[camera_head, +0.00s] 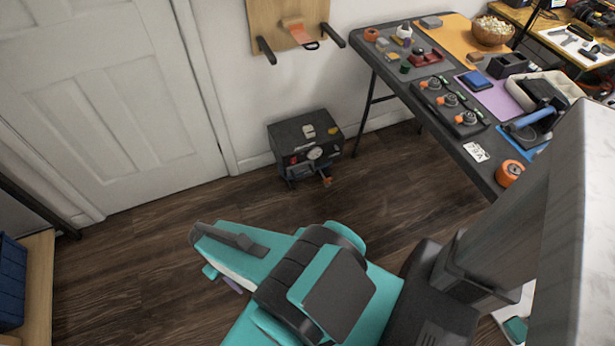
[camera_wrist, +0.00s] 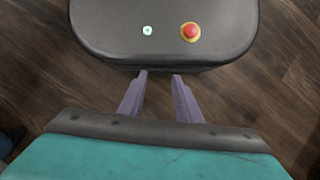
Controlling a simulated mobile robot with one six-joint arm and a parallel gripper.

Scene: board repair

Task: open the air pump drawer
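The air pump (camera_head: 305,140) is a dark box on the floor against the white wall in the head view. Its front has a round gauge (camera_head: 315,153), a red part on the left and an orange piece low on the right. The drawer cannot be made out clearly at this size. The pump is not in the wrist view. My gripper (camera_wrist: 159,78) shows two purple fingers with a gap between them, open and empty. In the head view my arm is in the foreground, well short of the pump, and hides most of the gripper.
A grey folding table (camera_head: 455,145) with tools and parts stands right of the pump. A white door (camera_head: 110,110) is at left, and a wooden board (camera_head: 285,20) hangs above. The dark wooden floor (camera_head: 160,250) is clear up to the pump.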

